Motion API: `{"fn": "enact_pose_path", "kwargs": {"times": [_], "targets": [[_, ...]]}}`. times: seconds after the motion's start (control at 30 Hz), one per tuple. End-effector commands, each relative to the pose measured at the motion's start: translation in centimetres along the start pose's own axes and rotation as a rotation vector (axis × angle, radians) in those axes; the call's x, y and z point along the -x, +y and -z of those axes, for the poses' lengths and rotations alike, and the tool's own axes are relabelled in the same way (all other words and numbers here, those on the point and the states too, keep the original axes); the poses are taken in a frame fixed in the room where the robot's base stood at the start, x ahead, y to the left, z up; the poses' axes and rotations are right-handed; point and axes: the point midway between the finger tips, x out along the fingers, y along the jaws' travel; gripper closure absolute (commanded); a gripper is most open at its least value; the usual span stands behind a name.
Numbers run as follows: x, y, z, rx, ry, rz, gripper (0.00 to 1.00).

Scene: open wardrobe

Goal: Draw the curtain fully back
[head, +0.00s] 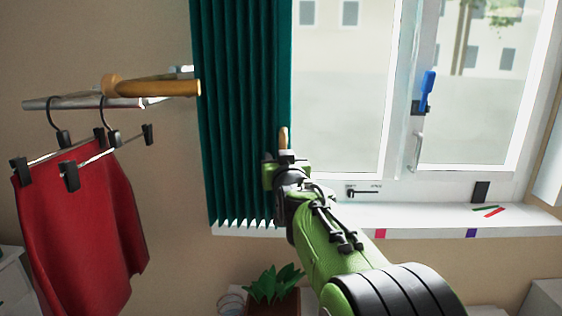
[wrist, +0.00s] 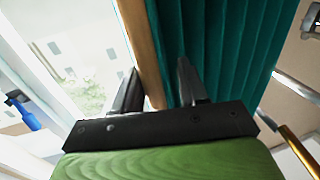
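The dark green pleated curtain (head: 238,110) hangs bunched over the left side of the window in the head view. It also fills the upper middle of the wrist view (wrist: 225,40). A wooden handle strip (wrist: 142,45) runs along its edge; only a short tip of it (head: 283,137) shows above my gripper in the head view. My gripper (head: 283,152) is at the curtain's right edge. In the wrist view, its two dark fingers (wrist: 158,80) stand apart with the strip between them. The strip is close to the left finger, and green cloth shows before the right one.
A red skirt (head: 85,235) hangs from a rail (head: 150,88) with a wooden end, left of the curtain. The white sill (head: 420,218) is below the window (head: 340,90). A blue object (head: 428,90) is on the window frame. A potted plant (head: 274,285) stands below the curtain.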

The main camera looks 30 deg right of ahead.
Motion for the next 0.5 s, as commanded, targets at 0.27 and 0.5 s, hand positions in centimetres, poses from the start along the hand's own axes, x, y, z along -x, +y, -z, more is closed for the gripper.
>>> {"fn": "enact_pose_path", "kwargs": {"times": [0.27, 0.5], "targets": [[1.1, 0.1, 0.1, 0.001, 0.002, -0.003, 0.57], [7.5, 0.1, 0.1, 0.001, 0.003, -0.003, 0.57]]}}
